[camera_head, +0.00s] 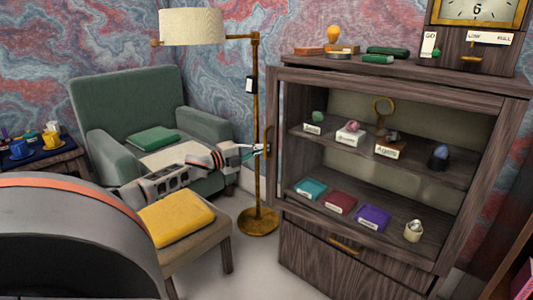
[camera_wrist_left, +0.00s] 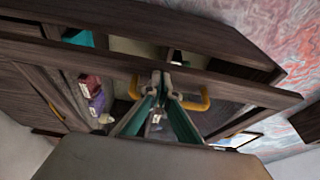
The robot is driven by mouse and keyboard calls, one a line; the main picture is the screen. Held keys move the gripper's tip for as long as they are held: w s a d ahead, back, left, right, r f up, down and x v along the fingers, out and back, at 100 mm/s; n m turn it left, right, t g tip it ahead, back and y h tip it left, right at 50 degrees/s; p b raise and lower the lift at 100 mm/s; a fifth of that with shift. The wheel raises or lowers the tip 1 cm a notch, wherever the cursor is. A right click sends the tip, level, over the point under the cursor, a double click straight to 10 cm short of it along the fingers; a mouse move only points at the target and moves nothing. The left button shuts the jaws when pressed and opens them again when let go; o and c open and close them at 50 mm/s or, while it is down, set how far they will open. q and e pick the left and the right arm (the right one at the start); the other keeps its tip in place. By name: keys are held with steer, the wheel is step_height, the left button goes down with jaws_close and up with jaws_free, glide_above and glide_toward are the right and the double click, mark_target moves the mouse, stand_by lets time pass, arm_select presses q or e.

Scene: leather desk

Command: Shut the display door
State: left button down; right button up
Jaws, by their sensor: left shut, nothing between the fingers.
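The display cabinet (camera_head: 410,82) stands at the right with a glazed, wood-framed door (camera_head: 273,115). The door's brass handle (camera_head: 268,142) is on its left upright. In the left wrist view a gap shows between the door's handle upright (camera_wrist_left: 60,55) and the cabinet's side (camera_wrist_left: 205,40), so the door looks ajar. My left gripper (camera_head: 258,149) is shut and empty, its fingertips at the handle. In the left wrist view the fingertips (camera_wrist_left: 167,82) cover the middle of the handle (camera_wrist_left: 204,101); I cannot tell whether they touch it. My right gripper is out of view.
Shelves behind the door hold labelled stones and coloured boxes (camera_head: 373,217). A drawer (camera_head: 330,262) lies below. A brass floor lamp (camera_head: 257,200) stands close left of the cabinet. A green armchair (camera_head: 128,95) and a stool with a yellow cushion (camera_head: 177,217) are further left.

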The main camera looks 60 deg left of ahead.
arm_select(q)
steer(key=shift+w+a, duration=0.2)
steer(key=shift+w, duration=0.25)
steer(key=shift+w+a, duration=0.2)
steer(key=shift+w, duration=0.25)
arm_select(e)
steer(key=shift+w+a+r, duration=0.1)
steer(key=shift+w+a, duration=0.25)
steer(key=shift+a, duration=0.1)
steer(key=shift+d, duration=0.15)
arm_select(q)
steer(key=shift+s+a, duration=0.1)
